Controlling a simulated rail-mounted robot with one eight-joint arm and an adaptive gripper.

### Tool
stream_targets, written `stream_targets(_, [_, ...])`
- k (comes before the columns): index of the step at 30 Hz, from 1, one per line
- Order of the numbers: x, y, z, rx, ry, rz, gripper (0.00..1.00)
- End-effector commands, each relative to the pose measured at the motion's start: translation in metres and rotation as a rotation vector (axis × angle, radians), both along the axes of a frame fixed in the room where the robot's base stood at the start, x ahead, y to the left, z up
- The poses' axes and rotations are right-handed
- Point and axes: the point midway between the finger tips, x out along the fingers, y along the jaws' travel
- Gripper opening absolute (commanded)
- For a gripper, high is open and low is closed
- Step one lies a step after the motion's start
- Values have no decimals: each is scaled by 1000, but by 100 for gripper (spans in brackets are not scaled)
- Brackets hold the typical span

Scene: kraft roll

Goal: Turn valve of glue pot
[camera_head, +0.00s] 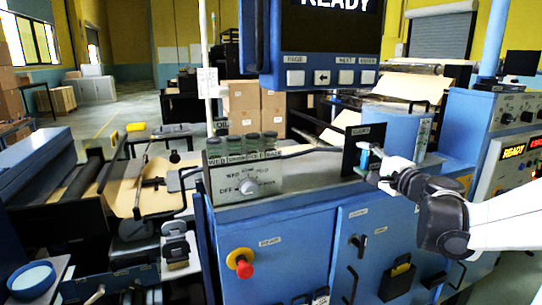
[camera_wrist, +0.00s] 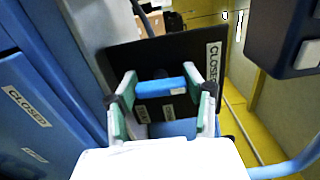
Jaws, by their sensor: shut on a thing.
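The valve has a blue handle (camera_wrist: 171,86), set in front of a black plate (camera_wrist: 150,58) with a white label reading CLOSED on its right side in the wrist view. In the head view the black plate (camera_head: 351,160) stands on top of the blue machine, and a bit of the blue handle (camera_head: 365,153) shows in front of it. My gripper (camera_wrist: 168,92) is shut on the handle, with a finger at each end of it. In the head view my gripper (camera_head: 373,166) reaches in from the right. Its fingers partly hide the handle. I cannot make out the glue pot clearly.
A hanging screen (camera_head: 330,30) reading READY is above the machine. A grey control box with a knob (camera_head: 249,187) stands left of the plate. A red button (camera_head: 243,268) is on the machine's front. A light-blue tube (camera_head: 423,135) stands right of my gripper.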

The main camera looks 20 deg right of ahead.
Motion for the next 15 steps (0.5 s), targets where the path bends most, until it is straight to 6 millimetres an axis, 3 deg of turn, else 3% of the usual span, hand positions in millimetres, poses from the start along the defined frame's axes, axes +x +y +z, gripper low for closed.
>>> stream_targets(15, [0, 0, 0, -47, 3, 0, 20])
